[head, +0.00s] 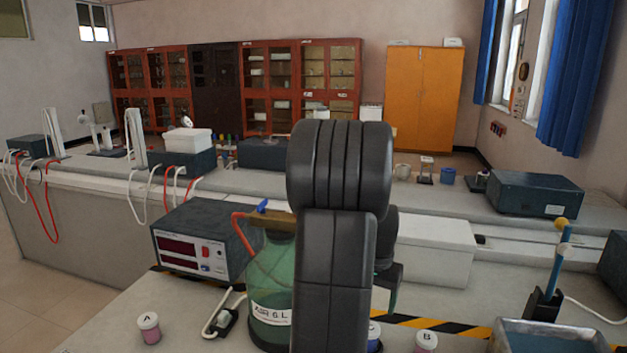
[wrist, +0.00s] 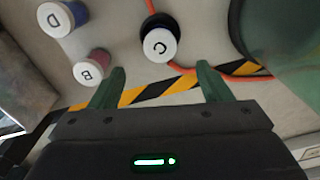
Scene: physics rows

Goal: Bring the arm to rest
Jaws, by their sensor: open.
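My arm (head: 337,240) rises dark in the middle of the head view and hides part of the bench. My gripper (wrist: 158,85) shows in the wrist view with its two green fingers wide apart. Nothing is held between them. The white-lidded jar C (wrist: 160,45) is beyond the fingertips, in or on a round black piece. The jars B (wrist: 88,70) and D (wrist: 57,18) stand to its left. In the head view, a green fingertip shows just right of my arm.
A green bottle (head: 268,285) stands left of my arm, close to it. Jar A (head: 149,328), jar B (head: 426,342), a power unit (head: 197,243) and a metal tray (head: 550,338) are on the near bench. A white box (head: 435,250) is behind my arm. Striped tape crosses the bench.

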